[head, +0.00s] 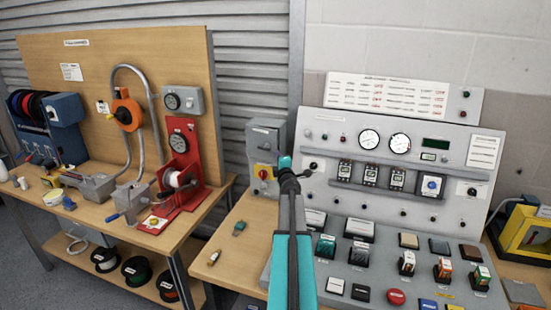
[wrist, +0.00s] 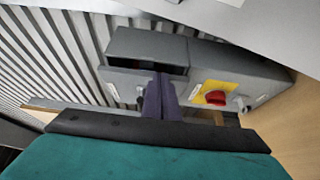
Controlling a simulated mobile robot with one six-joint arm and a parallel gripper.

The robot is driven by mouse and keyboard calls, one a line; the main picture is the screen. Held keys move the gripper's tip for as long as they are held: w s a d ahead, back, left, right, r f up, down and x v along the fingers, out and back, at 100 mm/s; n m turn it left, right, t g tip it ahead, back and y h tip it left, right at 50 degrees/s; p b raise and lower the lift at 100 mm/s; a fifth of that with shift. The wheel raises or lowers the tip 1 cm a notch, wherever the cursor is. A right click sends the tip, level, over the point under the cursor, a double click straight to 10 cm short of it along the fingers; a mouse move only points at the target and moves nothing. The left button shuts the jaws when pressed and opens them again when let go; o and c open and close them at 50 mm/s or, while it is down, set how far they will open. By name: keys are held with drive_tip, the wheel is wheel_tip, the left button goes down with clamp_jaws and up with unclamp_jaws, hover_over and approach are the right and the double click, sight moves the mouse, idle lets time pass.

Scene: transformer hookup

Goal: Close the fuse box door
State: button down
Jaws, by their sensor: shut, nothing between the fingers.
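The fuse box (head: 265,133) is a grey box at the middle of the head view, above a grey switch unit with a red knob on a yellow plate (head: 263,172). In the head view my gripper (head: 285,162) covers part of the switch unit's right side.
The control console (head: 455,160) with gauges and buttons stands close on the right. A workbench with a wooden backboard (head: 80,55) and a red stand (head: 183,145) is on the left. Two small tools lie on the bare tabletop (head: 225,265) below the box.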

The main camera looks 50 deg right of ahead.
drive_tip(key=d+n+t+y+p, duration=0.1)
drive_tip(key=d+n+t+y, duration=0.1)
drive_tip(key=d+y, duration=0.1)
drive_tip(key=shift+w+n+t+y, duration=0.1)
drive_tip(key=shift+n+t+y, duration=0.2)
drive_tip(key=shift+n, duration=0.1)
idle(0.5)
drive_tip(key=shift+a+f, duration=0.1)
drive_tip(key=s+d+b, duration=0.2)
drive_tip(key=s+b, duration=0.1)
drive_tip(key=s, duration=0.6)
drive_tip(key=shift+s+d, duration=0.2)
idle(0.5)
drive_tip(key=shift+w, duration=0.1)
idle(0.3)
